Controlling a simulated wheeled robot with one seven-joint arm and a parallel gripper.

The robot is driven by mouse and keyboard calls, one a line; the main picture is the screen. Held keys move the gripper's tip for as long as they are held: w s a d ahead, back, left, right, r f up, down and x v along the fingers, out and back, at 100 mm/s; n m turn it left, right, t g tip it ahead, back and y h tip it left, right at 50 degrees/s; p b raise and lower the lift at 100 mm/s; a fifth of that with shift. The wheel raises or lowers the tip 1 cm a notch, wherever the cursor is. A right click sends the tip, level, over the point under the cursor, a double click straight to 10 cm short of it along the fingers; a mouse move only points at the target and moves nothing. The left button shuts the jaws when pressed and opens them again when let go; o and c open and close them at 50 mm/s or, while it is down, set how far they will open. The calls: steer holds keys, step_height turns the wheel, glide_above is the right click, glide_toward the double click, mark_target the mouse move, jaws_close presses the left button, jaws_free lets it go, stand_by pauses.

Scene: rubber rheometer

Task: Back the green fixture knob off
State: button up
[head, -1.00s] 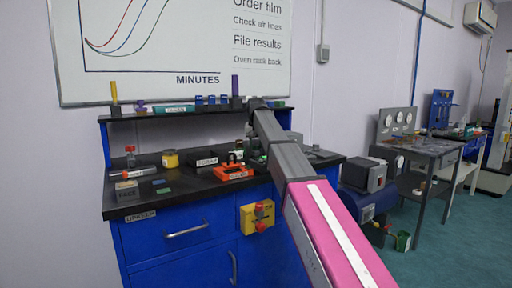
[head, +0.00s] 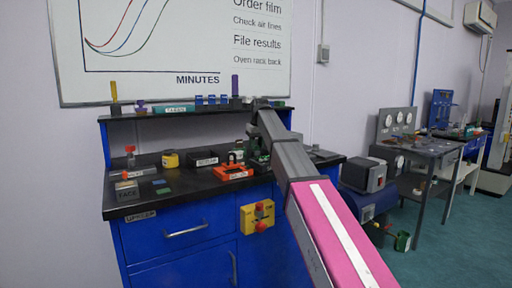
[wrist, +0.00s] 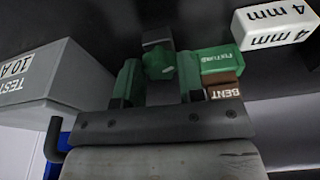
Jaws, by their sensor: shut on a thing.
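In the wrist view the green knob (wrist: 159,64) sits between the two green fingers of my gripper (wrist: 160,77). The fingers are shut on it, one on each side. Behind the knob is a dark upright part. A green tag reading FIXTURE (wrist: 228,63) is just right of the right finger. In the head view a dark green shape (head: 256,153) shows at the bench beside my arm; what is knob and what is gripper there cannot be told apart.
A brown BENT label (wrist: 224,92) and a white 4 mm block (wrist: 275,25) lie to the right in the wrist view. A grey TEST box (wrist: 60,80) stands left. On the bench, an orange fixture (head: 233,172) sits left of my arm.

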steer(key=n, duration=0.4)
steer(key=shift+g+y, duration=0.3)
steer(key=shift+w+d+n, duration=0.1)
steer(key=shift+n, duration=0.2)
steer(key=shift+n, duration=0.9)
steer(key=shift+n+g+y, duration=0.3)
steer(key=shift+n+g, duration=0.1)
steer(key=shift+n, duration=0.8)
steer(key=n, duration=0.4)
steer(key=shift+w+n+g, duration=0.15)
steer(key=shift+n+g, duration=0.15)
steer(key=shift+g, duration=0.1)
